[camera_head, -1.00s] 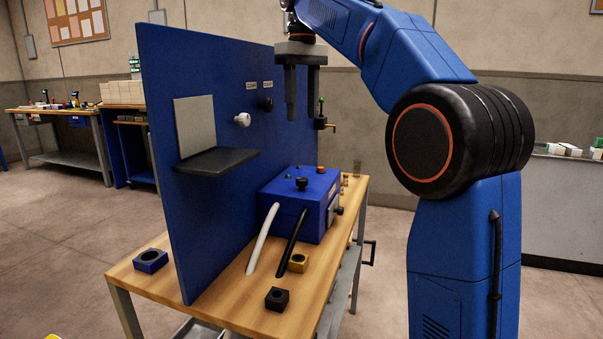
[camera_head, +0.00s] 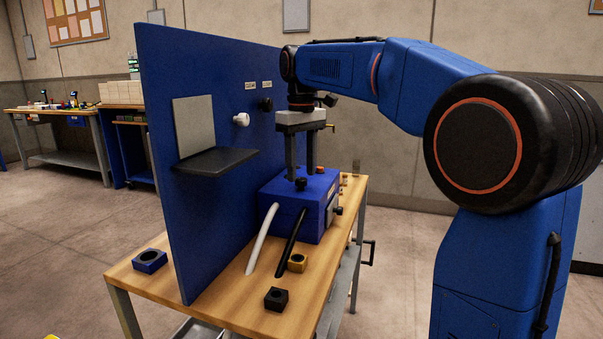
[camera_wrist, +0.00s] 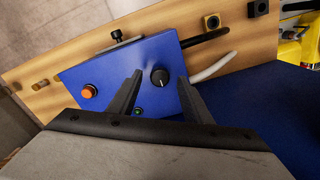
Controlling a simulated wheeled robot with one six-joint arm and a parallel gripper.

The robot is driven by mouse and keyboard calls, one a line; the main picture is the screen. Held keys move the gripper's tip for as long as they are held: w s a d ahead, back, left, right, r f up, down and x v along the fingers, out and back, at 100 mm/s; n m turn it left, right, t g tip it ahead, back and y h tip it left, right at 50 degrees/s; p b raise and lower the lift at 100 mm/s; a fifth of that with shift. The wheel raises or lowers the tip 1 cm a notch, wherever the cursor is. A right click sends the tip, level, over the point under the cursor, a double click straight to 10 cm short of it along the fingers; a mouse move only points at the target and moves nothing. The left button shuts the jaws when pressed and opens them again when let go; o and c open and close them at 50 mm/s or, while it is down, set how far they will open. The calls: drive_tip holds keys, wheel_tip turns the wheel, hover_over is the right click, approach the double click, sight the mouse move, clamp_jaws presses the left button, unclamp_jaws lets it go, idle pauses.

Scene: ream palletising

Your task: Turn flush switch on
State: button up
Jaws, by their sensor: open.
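A blue box (camera_head: 290,215) stands on the wooden bench beside the upright blue panel. On its top is a round black knob (camera_head: 301,185) with a white pointer line, also in the wrist view (camera_wrist: 160,77). An orange button (camera_wrist: 88,91) and a small green light or button (camera_wrist: 138,112) are on the same face. No label naming the flush switch is readable there. My gripper (camera_head: 301,172) points down over the box, open and empty. In the wrist view its fingertips (camera_wrist: 160,74) lie on either side of the knob; contact cannot be told.
The blue panel (camera_head: 200,245) rises close behind the gripper, with a white knob (camera_head: 241,119), a black knob (camera_head: 266,104) and a dark shelf (camera_head: 217,161). A white hose (camera_head: 262,240) and black hose (camera_head: 290,243) leave the box. Small blocks sit on the bench (camera_head: 232,305).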

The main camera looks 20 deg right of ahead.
drive_tip(key=shift+f, duration=0.8)
drive_tip(key=c, duration=1.1)
drive_tip(key=shift+o, duration=0.2)
